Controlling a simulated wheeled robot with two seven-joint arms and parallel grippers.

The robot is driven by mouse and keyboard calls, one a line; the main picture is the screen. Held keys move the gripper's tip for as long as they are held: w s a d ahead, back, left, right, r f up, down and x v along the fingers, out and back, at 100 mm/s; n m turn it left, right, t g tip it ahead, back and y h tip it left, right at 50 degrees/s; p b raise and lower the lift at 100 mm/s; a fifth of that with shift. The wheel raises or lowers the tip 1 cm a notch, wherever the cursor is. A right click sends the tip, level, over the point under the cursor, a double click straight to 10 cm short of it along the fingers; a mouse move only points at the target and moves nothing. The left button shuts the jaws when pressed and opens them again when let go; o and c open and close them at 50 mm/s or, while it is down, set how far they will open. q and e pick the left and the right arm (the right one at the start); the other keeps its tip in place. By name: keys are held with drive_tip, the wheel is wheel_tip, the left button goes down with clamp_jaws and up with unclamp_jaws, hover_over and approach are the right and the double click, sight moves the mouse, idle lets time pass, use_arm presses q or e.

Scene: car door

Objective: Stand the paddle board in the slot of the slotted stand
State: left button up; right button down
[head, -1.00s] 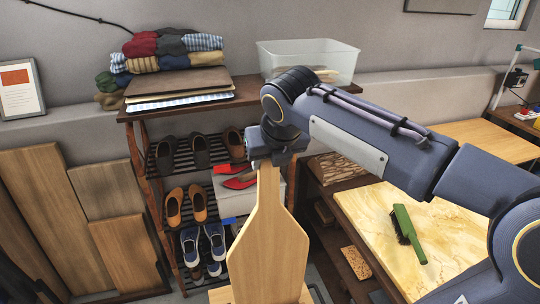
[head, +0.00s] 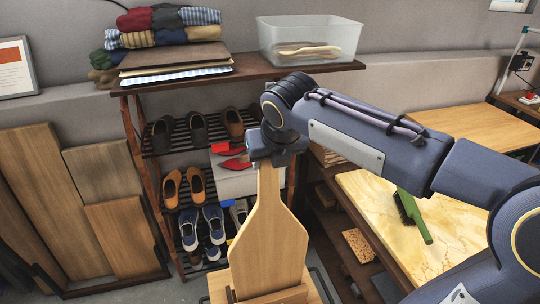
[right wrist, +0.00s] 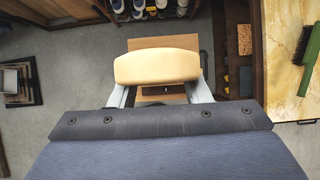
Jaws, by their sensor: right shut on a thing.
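The paddle board (head: 267,245) is pale wood and stands roughly upright, handle up, at the bottom centre of the head view. My right gripper (head: 269,160) is shut on the top of its handle. The slotted stand (head: 219,290), a wooden base, shows at the bottom edge, partly cut off. Its front rail covers the board's lower edge, so I cannot tell how deep the board sits in the slot. In the right wrist view the board's rounded end (right wrist: 157,67) lies between my fingers, with the stand (right wrist: 163,42) below. My left gripper is out of view.
A shoe rack (head: 131,130) stands behind, with a clear bin (head: 310,38) on top. Wooden panels (head: 68,210) lean at left. A marble-topped bench (head: 385,215) with a green brush (head: 413,215) is close on the right.

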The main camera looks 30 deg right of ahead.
drive_tip(key=shift+f+b, duration=1.4)
drive_tip(key=shift+f, duration=0.7)
drive_tip(key=shift+f+b, duration=0.55)
drive_tip(key=shift+f, duration=0.4)
drive_tip(key=c, duration=0.8)
unclamp_jaws()
drive_tip(key=shift+o, duration=0.6)
drive_tip(key=shift+s+f, duration=0.1)
drive_tip(key=shift+f, duration=0.1)
approach(270, 183)
drive_tip(key=shift+w+f+p, duration=0.3)
drive_tip(key=shift+w+f, duration=0.1)
drive_tip(key=shift+f, duration=0.05)
drive_tip(key=shift+f, duration=0.1)
